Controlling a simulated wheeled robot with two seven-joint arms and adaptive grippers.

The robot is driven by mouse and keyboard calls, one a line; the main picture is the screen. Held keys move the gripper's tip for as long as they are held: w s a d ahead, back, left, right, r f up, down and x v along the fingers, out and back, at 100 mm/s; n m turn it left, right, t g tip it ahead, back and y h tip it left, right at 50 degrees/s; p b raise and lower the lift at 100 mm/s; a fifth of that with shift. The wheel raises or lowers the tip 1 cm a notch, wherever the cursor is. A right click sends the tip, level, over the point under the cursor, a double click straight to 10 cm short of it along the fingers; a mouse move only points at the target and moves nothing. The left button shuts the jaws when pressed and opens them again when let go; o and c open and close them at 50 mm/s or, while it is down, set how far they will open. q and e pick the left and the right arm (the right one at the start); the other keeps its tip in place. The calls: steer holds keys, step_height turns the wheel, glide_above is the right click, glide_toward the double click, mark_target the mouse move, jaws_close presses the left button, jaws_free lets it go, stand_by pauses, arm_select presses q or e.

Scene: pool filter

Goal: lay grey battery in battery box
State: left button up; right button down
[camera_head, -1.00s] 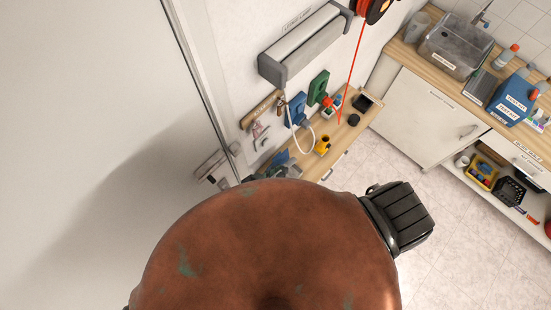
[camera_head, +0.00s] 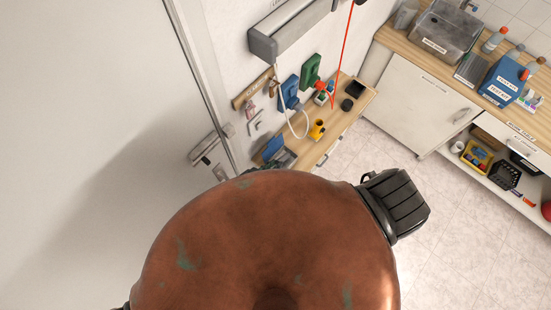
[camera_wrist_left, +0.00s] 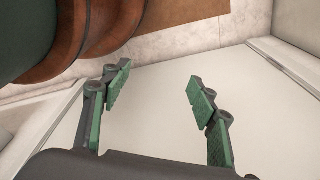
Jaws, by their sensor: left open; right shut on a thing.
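My left gripper (camera_wrist_left: 160,95) shows in the left wrist view with its green-padded fingers spread wide. Nothing is between them, and pale flat surfaces lie beyond. In the head view I cannot make out the fingers of my right gripper or anything held in them. My own rounded brown body fills the bottom of that view and hides what is below it. I cannot pick out the grey battery or the battery box with certainty in either view.
A wooden bench (camera_head: 330,138) along the wall carries a yellow item (camera_head: 317,130) and several small things. A counter with a grey basin (camera_head: 442,38) and a blue test kit box (camera_head: 504,82) stands at right. The tiled floor (camera_head: 380,150) between is clear. A white surface fills the left.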

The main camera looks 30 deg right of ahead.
steer(key=shift+d+f, duration=0.2)
steer(key=shift+f, duration=0.1)
steer(key=shift+d, duration=0.15)
steer(key=shift+w, duration=0.15)
steer(key=c, duration=1.8)
jaws_free()
steer(key=shift+c, duration=0.2)
steer(key=shift+o, duration=0.6)
arm_select(q)
steer(key=shift+s+a+f, duration=0.1)
steer(key=shift+s+a, duration=0.65)
steer(key=shift+s, duration=0.15)
steer(key=shift+w, duration=0.1)
